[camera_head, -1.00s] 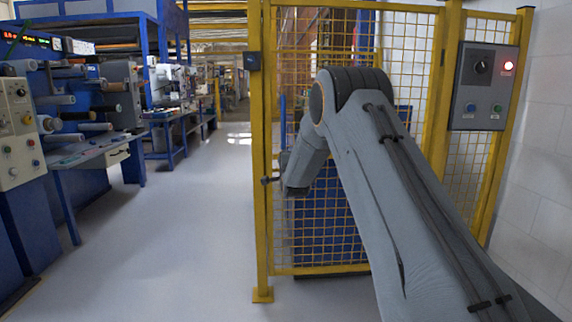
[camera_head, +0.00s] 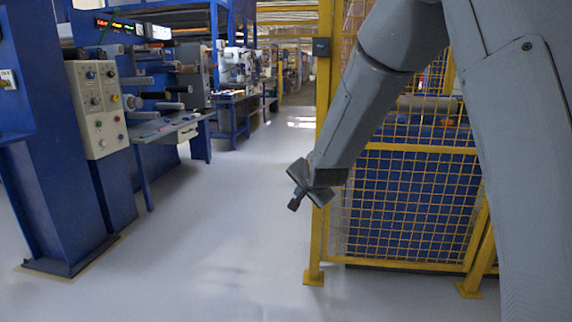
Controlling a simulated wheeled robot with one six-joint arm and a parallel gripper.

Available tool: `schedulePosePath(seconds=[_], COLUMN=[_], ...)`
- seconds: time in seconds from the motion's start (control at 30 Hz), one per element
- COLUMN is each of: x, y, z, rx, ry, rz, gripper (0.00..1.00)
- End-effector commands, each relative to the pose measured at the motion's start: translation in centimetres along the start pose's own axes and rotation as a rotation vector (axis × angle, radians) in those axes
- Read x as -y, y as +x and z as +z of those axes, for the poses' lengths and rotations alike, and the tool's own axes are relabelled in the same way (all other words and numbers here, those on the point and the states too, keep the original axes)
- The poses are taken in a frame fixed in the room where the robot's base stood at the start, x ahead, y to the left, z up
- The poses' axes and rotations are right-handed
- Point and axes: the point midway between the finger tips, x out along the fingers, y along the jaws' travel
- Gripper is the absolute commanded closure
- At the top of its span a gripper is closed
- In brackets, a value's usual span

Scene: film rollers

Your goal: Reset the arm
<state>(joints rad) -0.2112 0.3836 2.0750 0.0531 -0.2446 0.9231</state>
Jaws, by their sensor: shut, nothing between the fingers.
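My grey arm fills the right side of the head view, with one link rising at the right edge and the forearm slanting down to the left. My gripper (camera_head: 294,204) is at the forearm's lower end, small and dark. It is shut and empty, and it hangs in front of the pale floor, just left of a yellow fence post in the picture. Part of the arm is cut off by the top and right edges.
A yellow mesh fence (camera_head: 408,205) with blue panels stands behind my arm. Its yellow post (camera_head: 315,250) stands beside my gripper in the picture. Blue roller machines with a control panel (camera_head: 97,105) line the left. Open grey floor (camera_head: 225,225) lies between them.

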Motion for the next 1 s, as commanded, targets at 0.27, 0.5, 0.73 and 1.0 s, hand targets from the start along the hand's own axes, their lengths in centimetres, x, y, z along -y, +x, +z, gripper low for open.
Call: schedulePosePath(seconds=[0.27,0.5,0.73,1.0], x=[-4.9,-10.9,-15.6,-16.5], y=[-12.2,-22.1,-28.9,-32.7], z=[14.3,21.3,24.5,23.2], rx=[0.377,0.666,0.868,0.930], ry=[-0.505,-0.854,-1.073,-1.107], rz=[0.184,0.253,0.270,0.299], gripper=[1.00,1.00,1.00,1.00])
